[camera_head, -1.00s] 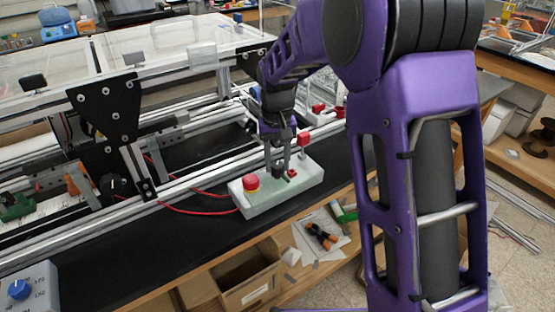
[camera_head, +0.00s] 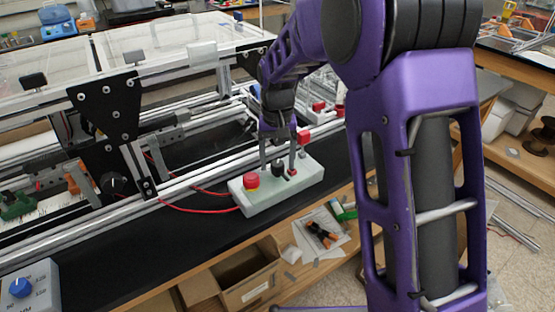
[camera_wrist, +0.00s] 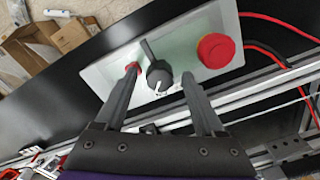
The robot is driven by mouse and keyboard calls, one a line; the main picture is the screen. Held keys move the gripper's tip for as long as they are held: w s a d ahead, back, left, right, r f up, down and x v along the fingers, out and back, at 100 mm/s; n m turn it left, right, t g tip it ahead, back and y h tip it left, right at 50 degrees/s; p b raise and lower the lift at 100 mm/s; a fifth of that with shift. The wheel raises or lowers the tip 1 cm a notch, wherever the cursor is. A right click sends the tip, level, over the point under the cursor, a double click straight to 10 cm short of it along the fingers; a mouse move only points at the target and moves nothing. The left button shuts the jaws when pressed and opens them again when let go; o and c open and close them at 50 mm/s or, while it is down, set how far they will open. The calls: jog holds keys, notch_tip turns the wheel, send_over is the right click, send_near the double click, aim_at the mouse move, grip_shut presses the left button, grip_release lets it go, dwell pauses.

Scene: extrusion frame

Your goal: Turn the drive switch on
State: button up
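The control box (camera_head: 261,199) is a pale box on the black bench top, in front of the extrusion frame. It carries a red mushroom button (camera_head: 251,181) at its left and a black rotary knob (camera_head: 278,170) in the middle, which I take for the drive switch. A small red button (camera_head: 293,172) sits at its right. My gripper (camera_head: 278,163) points down over the knob, fingers apart. In the wrist view the knob (camera_wrist: 159,75) lies between and beyond the open fingertips (camera_wrist: 161,82). Its lever points up-left in that view. Whether a finger touches it, I cannot tell.
Red cables (camera_head: 190,209) run from the box along the bench. A grey box with a blue knob (camera_head: 19,288) stands at the lower left. Aluminium rails (camera_head: 200,178) run close behind the control box. An open cardboard box (camera_head: 248,281) is below the bench edge.

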aim_at(278, 163)
jog(key=shift+r, duration=0.1)
notch_tip(278, 163, up, 17)
jog(key=p, duration=0.1)
jog(key=shift+r, duration=0.15)
dwell(0.4)
